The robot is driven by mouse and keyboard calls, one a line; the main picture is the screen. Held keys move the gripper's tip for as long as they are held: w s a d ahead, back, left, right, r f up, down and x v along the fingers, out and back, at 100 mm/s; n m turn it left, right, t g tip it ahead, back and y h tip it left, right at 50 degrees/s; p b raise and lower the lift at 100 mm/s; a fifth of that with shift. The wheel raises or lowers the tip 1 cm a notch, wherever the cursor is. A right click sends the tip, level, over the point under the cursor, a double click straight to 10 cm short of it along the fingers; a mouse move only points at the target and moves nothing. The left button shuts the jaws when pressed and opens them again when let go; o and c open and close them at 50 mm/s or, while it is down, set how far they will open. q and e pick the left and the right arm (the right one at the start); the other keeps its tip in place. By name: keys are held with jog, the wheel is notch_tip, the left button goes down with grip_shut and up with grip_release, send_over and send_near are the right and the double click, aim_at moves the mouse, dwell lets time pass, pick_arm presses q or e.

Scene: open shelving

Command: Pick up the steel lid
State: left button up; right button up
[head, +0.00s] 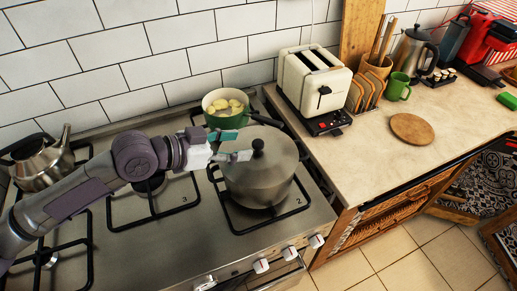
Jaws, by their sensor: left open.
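The steel lid (275,157) sits flat on the large steel pot (257,185) on the stove's right front burner. It has a dark round knob (258,146) on top. My left gripper (238,146) comes in from the left, with its fingers open on the left side of the knob. The fingers cover part of the lid's left side. I cannot tell whether they touch the lid. My right gripper is not in view.
A green pot (212,118) with yellow pieces stands behind my gripper. A kettle (42,165) is at the far left. A toaster (313,80) stands on the counter to the right, with a green mug (397,87) and a round wooden board (411,128) beyond it.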

aim_at(257, 142)
pick_arm(q)
jog(key=shift+w+d+f, duration=0.15)
jog(key=shift+w+d, duration=0.1)
jog(key=shift+d, duration=0.1)
jog(key=shift+w+d+f+p, duration=0.1)
jog(key=shift+w+d+p, duration=0.1)
jog(key=shift+d+p, duration=0.35)
jog(key=shift+w+d+p, duration=0.2)
jog(key=shift+d+p, duration=0.2)
jog(key=shift+d, duration=0.25)
jog(key=shift+x, duration=1.2)
jog(key=shift+w+d+f, duration=0.1)
jog(key=shift+d+f, duration=0.05)
jog(key=shift+f, duration=0.1)
jog(key=shift+c, duration=0.5)
grip_shut()
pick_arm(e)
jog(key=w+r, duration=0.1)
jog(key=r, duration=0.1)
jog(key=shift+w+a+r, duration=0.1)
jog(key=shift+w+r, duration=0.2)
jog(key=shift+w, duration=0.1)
